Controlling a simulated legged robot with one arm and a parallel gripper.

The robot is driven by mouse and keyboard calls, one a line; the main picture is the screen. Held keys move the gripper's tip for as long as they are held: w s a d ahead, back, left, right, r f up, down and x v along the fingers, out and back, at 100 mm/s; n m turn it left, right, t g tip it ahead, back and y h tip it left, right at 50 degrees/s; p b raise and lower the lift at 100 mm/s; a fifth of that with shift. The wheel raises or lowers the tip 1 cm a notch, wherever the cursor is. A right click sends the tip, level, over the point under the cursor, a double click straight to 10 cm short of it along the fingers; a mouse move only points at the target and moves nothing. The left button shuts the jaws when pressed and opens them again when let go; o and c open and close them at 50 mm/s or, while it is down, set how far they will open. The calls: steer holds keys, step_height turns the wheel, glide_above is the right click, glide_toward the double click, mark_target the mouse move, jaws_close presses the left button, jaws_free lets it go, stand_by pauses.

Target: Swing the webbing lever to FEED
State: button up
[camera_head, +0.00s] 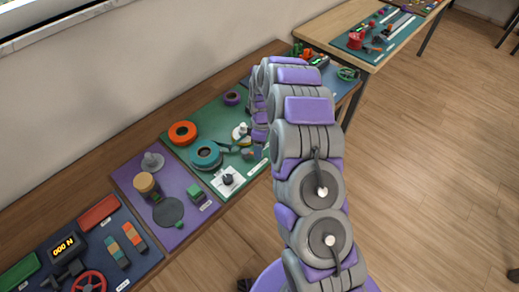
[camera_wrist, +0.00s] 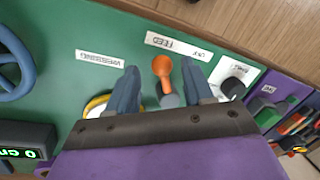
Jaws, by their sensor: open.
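In the wrist view, an orange lever (camera_wrist: 163,72) with a rounded knob stands on the green board, its grey base (camera_wrist: 170,100) partly behind my gripper. A white FEED label (camera_wrist: 178,46) lies just beyond it, upside down in the picture. My gripper (camera_wrist: 159,66) is open, with one blue-grey finger on each side of the lever. Gaps show between the lever and both fingers. Another white label (camera_wrist: 100,58), hard to read, is left of the lever. In the head view, my arm hides the lever and gripper.
A white plate with a dark knob (camera_wrist: 233,86) lies close right of my right finger. A blue handwheel (camera_wrist: 14,62) and a green-lit display (camera_wrist: 22,153) are at left. A yellow-rimmed round part (camera_wrist: 97,103) sits by the left finger. Orange (camera_head: 182,133) and teal (camera_head: 205,155) rolls lie on the board.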

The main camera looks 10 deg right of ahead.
step_height(320, 180, up, 16)
steer(key=w+d+p, duration=0.1)
steer(key=w+p, duration=0.1)
steer(key=w, duration=0.1)
steer(key=shift+d+f, duration=0.1)
stand_by(0.3)
